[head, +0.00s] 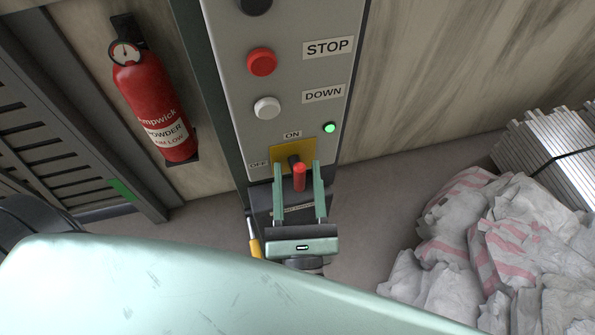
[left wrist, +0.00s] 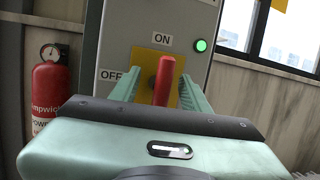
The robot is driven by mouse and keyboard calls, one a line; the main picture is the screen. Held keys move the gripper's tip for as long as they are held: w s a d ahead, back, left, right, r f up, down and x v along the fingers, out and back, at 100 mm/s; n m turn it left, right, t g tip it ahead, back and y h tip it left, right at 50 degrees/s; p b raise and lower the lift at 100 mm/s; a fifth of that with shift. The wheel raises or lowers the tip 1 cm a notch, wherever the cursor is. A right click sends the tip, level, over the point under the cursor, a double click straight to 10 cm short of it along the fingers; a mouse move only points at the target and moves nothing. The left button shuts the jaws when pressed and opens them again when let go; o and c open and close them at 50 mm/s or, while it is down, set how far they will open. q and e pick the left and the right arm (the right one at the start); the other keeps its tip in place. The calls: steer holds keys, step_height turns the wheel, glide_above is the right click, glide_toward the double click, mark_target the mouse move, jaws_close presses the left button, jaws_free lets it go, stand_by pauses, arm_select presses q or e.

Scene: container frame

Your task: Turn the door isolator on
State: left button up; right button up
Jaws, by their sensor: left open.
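The door isolator has a yellow plate (head: 280,153) low on the grey control panel, with a black hub and a red handle (head: 299,178). An ON label (head: 292,134) sits above it and an OFF label (head: 258,164) to its left. In the left wrist view the red handle (left wrist: 164,80) stands upright below the ON label (left wrist: 162,39), right of the OFF label (left wrist: 111,75). My left gripper (head: 297,166) is open, with one finger on each side of the handle and visible gaps. The plate is partly hidden by the fingers. My right gripper is out of view.
A lit green lamp (head: 329,128) is right of the isolator. A red button (head: 261,62) and a white button (head: 267,108) are above. A fire extinguisher (head: 157,105) hangs at left. White sacks (head: 450,225) lie at right on the floor.

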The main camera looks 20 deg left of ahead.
arm_select(q)
steer(key=v, duration=0.7)
steer(key=shift+s+b, duration=0.2)
steer(key=shift+b, duration=0.2)
steer(key=shift+d, duration=0.1)
